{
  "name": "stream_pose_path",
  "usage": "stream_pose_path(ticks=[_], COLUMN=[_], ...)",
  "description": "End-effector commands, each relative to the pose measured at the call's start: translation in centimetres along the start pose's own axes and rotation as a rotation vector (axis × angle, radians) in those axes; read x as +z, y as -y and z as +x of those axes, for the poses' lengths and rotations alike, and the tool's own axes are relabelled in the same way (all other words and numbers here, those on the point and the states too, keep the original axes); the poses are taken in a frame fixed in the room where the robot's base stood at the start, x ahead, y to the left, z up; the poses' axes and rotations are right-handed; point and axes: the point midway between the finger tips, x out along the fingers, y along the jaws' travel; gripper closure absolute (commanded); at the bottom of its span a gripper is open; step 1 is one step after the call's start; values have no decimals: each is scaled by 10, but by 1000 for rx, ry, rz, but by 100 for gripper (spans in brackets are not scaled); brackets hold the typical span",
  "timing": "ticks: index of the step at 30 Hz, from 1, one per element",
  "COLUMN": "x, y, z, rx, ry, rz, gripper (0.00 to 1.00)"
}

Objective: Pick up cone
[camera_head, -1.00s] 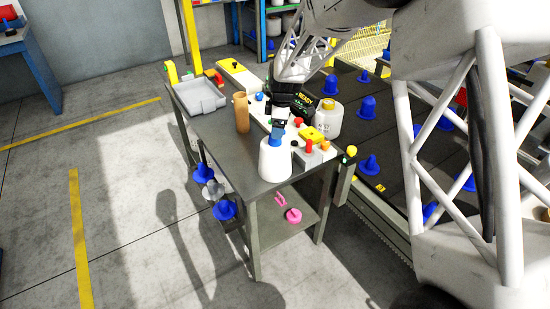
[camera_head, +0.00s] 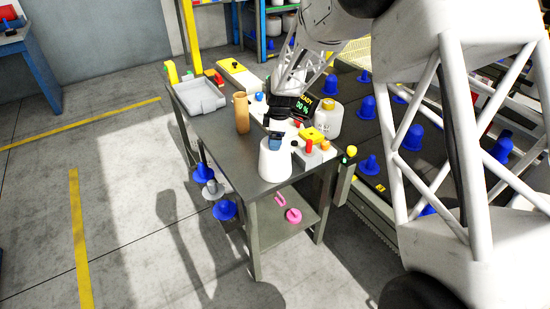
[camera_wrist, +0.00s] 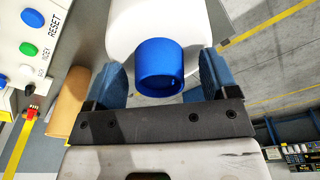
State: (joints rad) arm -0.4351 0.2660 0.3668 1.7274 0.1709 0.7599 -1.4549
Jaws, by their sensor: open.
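The cone is a white yarn bobbin (camera_head: 276,162) standing upright at the front end of the dark table. Its blue tube top (camera_wrist: 158,66) sticks up from the white yarn, which also shows in the wrist view (camera_wrist: 160,25). My gripper (camera_head: 276,143) is right above the bobbin. In the wrist view my gripper (camera_wrist: 160,82) is open, with one blue finger on each side of the tube top. A gap shows on both sides of the tube. In the head view the gripper hides most of the tube.
A control box (camera_wrist: 32,45) with coloured buttons stands close beside the bobbin. A brown tube (camera_head: 241,113), a grey tray (camera_head: 200,107) and a white container with a tan lid (camera_head: 327,120) share the table. Blue cones (camera_head: 367,107) stand on the dark surface to the right.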

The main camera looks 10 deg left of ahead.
Motion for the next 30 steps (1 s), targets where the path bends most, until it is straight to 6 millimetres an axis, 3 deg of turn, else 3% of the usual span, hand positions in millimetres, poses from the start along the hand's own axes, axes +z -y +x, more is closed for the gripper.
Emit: stream_pose_path(ticks=[2,18,30], x=[0,0,0], y=[0,0,0], z=[0,0,-1], rx=[0,0,1], ry=[0,0,0], rz=[0,0,0], gripper=[20,100,100])
